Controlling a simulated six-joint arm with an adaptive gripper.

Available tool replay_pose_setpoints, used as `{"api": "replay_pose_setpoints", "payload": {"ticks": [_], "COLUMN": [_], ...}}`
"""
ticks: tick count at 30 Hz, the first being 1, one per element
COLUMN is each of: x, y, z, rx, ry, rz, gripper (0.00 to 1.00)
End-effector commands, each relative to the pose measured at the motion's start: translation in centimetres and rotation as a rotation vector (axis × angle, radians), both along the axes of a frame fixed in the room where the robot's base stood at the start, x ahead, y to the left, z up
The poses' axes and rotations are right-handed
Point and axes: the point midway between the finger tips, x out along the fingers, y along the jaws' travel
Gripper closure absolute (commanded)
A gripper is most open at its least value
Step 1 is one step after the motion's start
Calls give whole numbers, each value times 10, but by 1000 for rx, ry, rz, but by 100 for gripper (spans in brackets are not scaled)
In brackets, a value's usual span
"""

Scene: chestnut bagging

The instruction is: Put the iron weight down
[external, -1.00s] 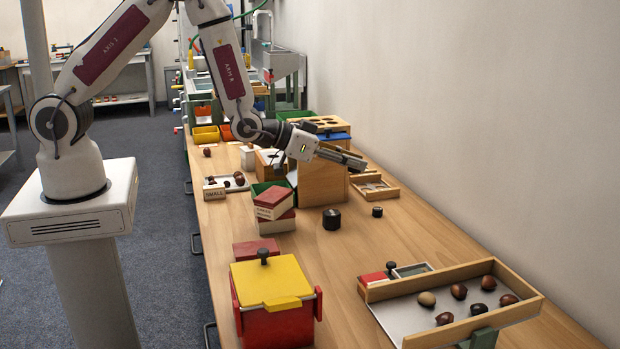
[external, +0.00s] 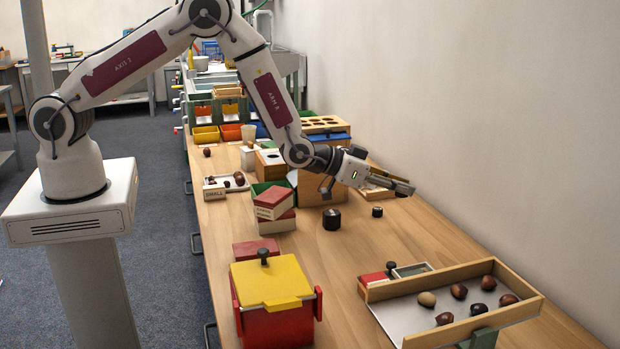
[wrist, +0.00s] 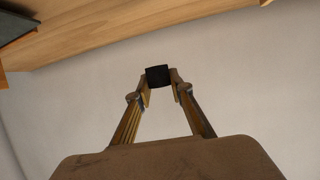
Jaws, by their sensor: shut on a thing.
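A dark iron weight (wrist: 157,76) sits between the fingertips of my gripper in the wrist view. My gripper (external: 403,187) is shut on it and holds it in the air over the right side of the bench, near the wall. In the external view the weight is hard to make out at the fingertips. Two other black weights stand on the bench: a larger one (external: 331,219) left of my gripper and a smaller one (external: 377,211) just below it in the picture.
A wooden-sided tray (external: 455,313) with chestnuts lies at the front right. A red box with a yellow lid (external: 272,285) stands front left. Stacked small boxes (external: 273,203) stand behind it. Bare wood (external: 430,237) lies between the small weight and the tray.

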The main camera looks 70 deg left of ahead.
Motion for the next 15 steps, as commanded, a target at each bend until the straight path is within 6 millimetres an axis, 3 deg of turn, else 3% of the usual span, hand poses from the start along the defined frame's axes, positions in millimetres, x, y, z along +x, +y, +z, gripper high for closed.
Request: {"api": "replay_pose_setpoints", "payload": {"ticks": [15], "x": [1], "y": [1], "z": [-5], "rx": [0], "ry": [-1], "rz": [0], "gripper": [100]}}
